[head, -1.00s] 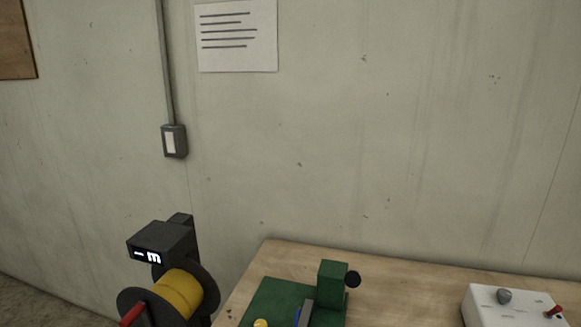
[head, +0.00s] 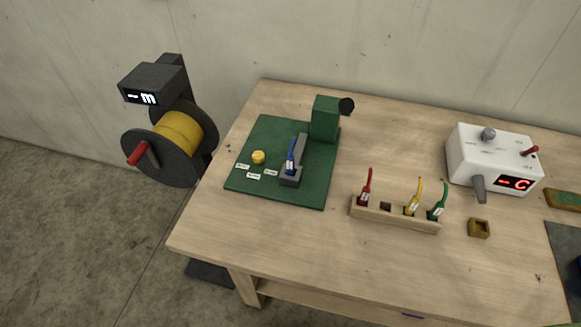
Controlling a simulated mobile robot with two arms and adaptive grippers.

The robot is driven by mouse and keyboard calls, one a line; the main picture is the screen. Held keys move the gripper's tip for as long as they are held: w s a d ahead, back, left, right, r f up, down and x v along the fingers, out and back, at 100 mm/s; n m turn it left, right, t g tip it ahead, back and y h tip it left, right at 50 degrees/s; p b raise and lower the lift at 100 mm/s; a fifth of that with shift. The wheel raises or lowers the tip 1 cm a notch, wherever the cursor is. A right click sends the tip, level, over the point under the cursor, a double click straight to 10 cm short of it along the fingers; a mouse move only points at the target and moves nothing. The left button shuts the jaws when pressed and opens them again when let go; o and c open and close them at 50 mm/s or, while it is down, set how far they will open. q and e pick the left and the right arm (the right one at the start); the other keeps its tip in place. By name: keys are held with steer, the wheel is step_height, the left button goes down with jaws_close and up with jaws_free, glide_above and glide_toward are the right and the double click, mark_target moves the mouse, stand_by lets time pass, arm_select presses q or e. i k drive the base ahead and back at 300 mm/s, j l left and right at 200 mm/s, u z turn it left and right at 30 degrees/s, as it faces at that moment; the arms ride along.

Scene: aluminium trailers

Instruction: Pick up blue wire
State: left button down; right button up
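The blue wire (head: 291,155) stands upright at the grey block (head: 290,180) on the green board (head: 246,195), on the left part of the wooden table. It carries a small white label. The grey block hides its lower end. Red (head: 366,184), yellow (head: 416,195) and green (head: 438,203) wires stand in a wooden rack (head: 394,218) to the right, with one empty slot between red and yellow. Neither of my grippers is in the head view.
A black reel stand with a yellow spool (head: 178,137) stands left of the table. A white box (head: 490,160) with a red display and a small wooden block (head: 479,228) are at the right. The table front (head: 280,235) is clear.

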mark_target(289, 160)
steer(key=k+j, duration=0.15)
steer(key=j, duration=0.2)
steer(key=k+j, duration=0.1)
steer(key=j, duration=0.3)
steer(key=k+j, duration=0.15)
steer(key=j, duration=0.2)
steer(key=k+j, duration=0.15)
steer(key=j, duration=0.25)
steer(key=k+j, duration=0.1)
steer(key=j, duration=0.25)
steer(key=k+j, duration=0.15)
steer(key=j, duration=0.25)
steer(key=k+j, duration=0.15)
steer(key=j, duration=0.2)
